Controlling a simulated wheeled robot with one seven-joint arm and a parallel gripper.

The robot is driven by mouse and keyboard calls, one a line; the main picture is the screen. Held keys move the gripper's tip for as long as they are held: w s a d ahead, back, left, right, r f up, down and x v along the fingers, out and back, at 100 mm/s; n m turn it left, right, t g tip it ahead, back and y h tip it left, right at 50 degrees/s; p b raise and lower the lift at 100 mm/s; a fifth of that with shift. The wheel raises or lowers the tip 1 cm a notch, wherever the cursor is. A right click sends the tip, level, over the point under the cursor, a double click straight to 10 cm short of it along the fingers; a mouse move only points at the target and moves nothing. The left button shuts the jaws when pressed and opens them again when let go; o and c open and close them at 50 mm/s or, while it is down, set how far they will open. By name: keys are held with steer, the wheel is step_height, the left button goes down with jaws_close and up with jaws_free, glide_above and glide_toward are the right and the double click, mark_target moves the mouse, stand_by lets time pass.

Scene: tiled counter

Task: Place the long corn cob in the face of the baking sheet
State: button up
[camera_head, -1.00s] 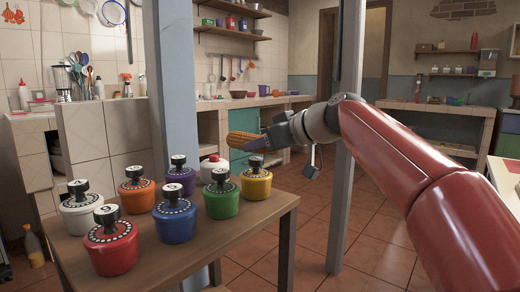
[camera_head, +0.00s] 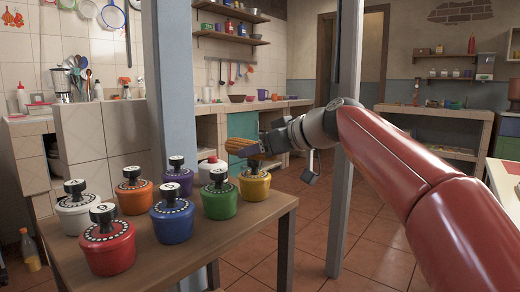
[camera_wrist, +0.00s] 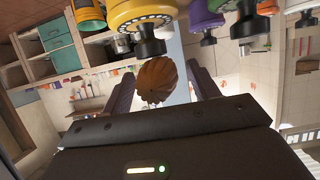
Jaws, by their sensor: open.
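In the wrist view the cob (camera_wrist: 158,80) is seen end-on between the two fingers of my gripper (camera_wrist: 160,88). The fingers are spread, with a gap showing on each side of the cob. I cannot tell whether the cob touches a finger or the yellow pot's black knob (camera_wrist: 150,42). I cannot make out a baking sheet in either view.
A wooden table (camera_head: 190,262) holds several coloured pots with black knobs, including the yellow pot (camera_head: 255,188) and green pot (camera_head: 219,204). A blue-grey post (camera_head: 170,80) and a metal post (camera_head: 343,200) stand nearby. A tiled counter (camera_head: 232,106) runs behind. Open floor lies right of the table.

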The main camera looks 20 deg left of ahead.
steer(key=shift+r, duration=0.1)
steer(key=shift+r+p, duration=0.3)
steer(key=shift+p, duration=0.1)
steer(key=shift+r+p, duration=0.55)
steer(key=b+v, duration=0.1)
steer(key=v, duration=1)
steer(key=shift+s+d, duration=0.2)
steer(key=shift+d, duration=0.2)
